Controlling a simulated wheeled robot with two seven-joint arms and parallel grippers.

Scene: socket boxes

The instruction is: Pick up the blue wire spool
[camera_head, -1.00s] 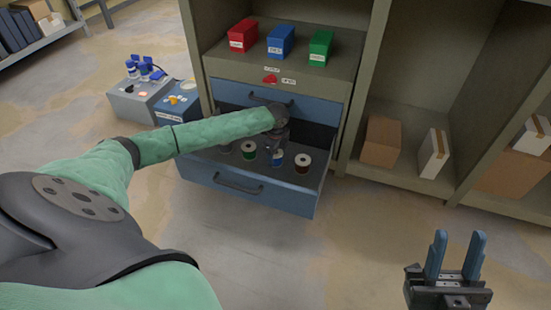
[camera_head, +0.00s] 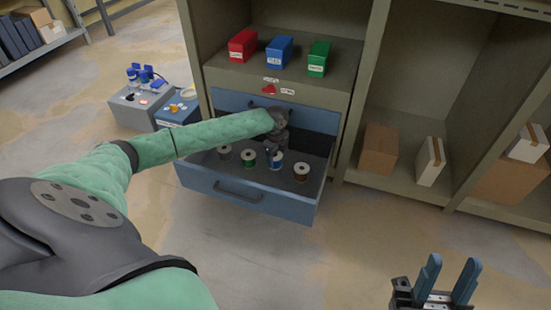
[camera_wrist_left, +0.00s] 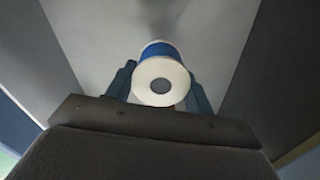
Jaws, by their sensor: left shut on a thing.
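The blue wire spool (camera_wrist_left: 160,50) has white flanges and sits between the two blue fingers of my left gripper (camera_wrist_left: 160,85) in the left wrist view. In the head view the spool (camera_head: 276,160) is small and partly hidden by my left gripper (camera_head: 271,148), which reaches down into the open drawer (camera_head: 225,180). The gripper is shut on the spool; whether the spool is clear of the drawer floor I cannot tell. My right gripper (camera_head: 448,282) is at the lower right, fingers apart, empty and far from the drawer.
A green spool (camera_head: 248,159), a brown-red spool (camera_head: 301,172) and a grey spool (camera_head: 225,152) stand in the drawer near the blue one. Red (camera_head: 243,45), blue (camera_head: 279,51) and green (camera_head: 318,58) boxes stand on the shelf above. Cardboard boxes (camera_head: 379,151) sit to the right.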

